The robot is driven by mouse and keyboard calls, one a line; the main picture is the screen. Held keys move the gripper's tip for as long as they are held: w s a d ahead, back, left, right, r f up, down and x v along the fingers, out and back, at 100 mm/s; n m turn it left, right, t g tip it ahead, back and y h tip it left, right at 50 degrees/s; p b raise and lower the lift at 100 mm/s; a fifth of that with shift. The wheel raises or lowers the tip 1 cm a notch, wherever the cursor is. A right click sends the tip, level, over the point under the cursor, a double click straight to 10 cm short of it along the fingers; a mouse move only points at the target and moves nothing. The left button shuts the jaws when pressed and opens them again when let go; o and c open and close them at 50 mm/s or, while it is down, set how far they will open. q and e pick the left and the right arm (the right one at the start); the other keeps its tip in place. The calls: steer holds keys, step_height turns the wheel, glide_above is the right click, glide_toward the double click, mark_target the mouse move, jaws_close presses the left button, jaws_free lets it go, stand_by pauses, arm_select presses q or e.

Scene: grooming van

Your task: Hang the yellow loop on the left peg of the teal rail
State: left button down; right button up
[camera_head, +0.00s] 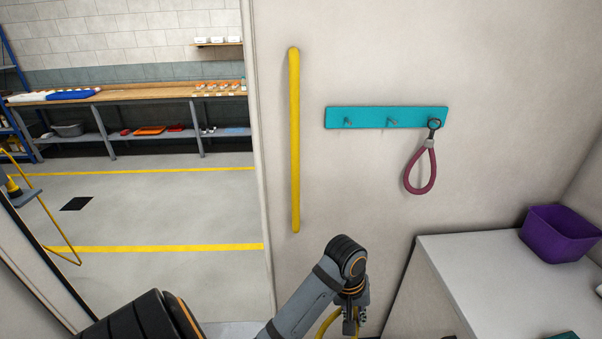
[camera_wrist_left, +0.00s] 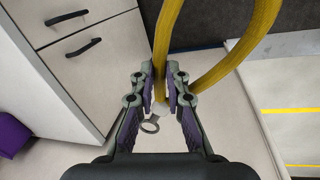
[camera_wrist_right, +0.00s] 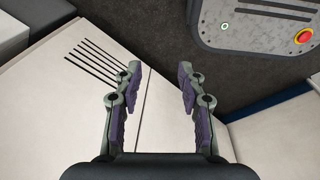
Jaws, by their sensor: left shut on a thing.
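The yellow loop (camera_wrist_left: 178,38) is held in my left gripper (camera_wrist_left: 161,88), which is shut on its neck. A metal ring (camera_wrist_left: 150,126) hangs off the neck on the palm side of the fingers. In the head view my left gripper (camera_head: 353,322) is low, below the teal rail (camera_head: 370,117), and part of the yellow loop (camera_head: 327,322) shows beside it. The left peg (camera_head: 348,121) and the middle peg (camera_head: 392,123) are bare. My right gripper (camera_wrist_right: 160,82) is open and empty, and is outside the head view.
A maroon loop (camera_head: 408,176) hangs on the right peg. A vertical yellow bar (camera_head: 295,140) is on the wall left of the rail. A white cabinet (camera_head: 480,270) with a purple bin (camera_head: 558,236) stands at the right. The wall below the left peg is clear.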

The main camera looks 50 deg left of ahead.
arm_select(q)
steer(key=w+a+r+t, duration=0.1)
steer(key=w, duration=0.1)
steer(key=w+a+r+t+y, duration=0.1)
steer(key=w, duration=0.2)
steer(key=w+a+r+n+t+y+b, duration=0.1)
steer(key=w+r, duration=0.1)
steer(key=w, duration=0.1)
steer(key=shift+a+t, duration=0.4)
steer(key=w+a+r+t+y+b, duration=0.1)
steer(key=a+r+t+y, duration=0.3)
steer(key=r, duration=0.8)
steer(key=w+a+r+n+t+y+b, duration=0.1)
steer(key=w+a+r+t+y, duration=0.2)
steer(key=a+r+y, duration=0.3)
step_height(320, 180, up, 6)
steer(key=shift+w+f+n+t+y, duration=0.15)
steer(key=shift+w+n+t+y, duration=0.15)
steer(key=shift+t+y, duration=0.5)
arm_select(e)
steer(key=f, duration=0.1)
steer(key=s+f, duration=0.1)
steer(key=d+f, duration=0.1)
steer(key=shift+s+d+f, duration=0.1)
steer(key=shift+s+f, duration=0.1)
steer(key=shift+f, duration=0.2)
arm_select(q)
steer(key=shift+a, duration=0.15)
